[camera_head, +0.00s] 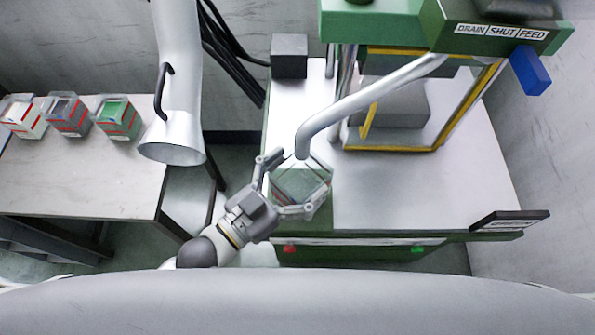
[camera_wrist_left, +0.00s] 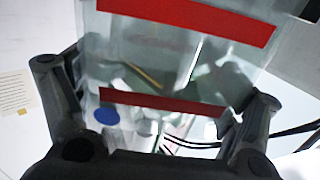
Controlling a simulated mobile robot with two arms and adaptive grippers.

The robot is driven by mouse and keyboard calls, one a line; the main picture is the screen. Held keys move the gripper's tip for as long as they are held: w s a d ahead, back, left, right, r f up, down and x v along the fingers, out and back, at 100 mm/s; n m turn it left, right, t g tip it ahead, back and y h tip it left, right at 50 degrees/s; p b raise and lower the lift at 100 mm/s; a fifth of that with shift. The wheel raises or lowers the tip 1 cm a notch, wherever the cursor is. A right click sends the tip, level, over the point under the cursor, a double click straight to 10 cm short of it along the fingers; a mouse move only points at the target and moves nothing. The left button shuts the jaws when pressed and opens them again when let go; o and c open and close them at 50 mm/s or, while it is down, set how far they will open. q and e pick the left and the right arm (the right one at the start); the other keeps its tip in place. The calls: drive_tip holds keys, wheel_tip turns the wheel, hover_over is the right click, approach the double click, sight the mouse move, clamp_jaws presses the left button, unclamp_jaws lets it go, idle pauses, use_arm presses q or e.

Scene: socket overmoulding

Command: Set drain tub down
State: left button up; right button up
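The drain tub (camera_head: 303,184) is a clear, greenish box below the spout's open end, at the front left of the machine bench. My left gripper (camera_head: 296,181) has its fingers on opposite sides of the tub and looks shut on it. In the left wrist view the tub (camera_wrist_left: 185,52) fills the space between the fingers, with red bands across its wall and blurred contents, including a blue disc. I cannot tell whether its base touches the bench. My right gripper is not in view.
A grey pipe spout (camera_head: 370,99) comes down over the tub from the green machine (camera_head: 385,27). The bench top (camera_head: 450,190) is clear to the right. A side table (camera_head: 90,180) at left holds several labelled tubs (camera_head: 119,119). A dark box (camera_head: 289,56) stands behind.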

use_arm(q)
drive_tip(key=shift+o, duration=0.2)
idle(0.3)
drive_tip(key=shift+r, duration=0.15)
drive_tip(key=shift+s+a, duration=0.15)
drive_tip(key=shift+a, duration=0.05)
drive_tip(key=b+v, duration=0.2)
drive_tip(key=v, duration=0.9)
drive_tip(key=shift+s+a, duration=0.15)
drive_tip(key=shift+s, duration=0.05)
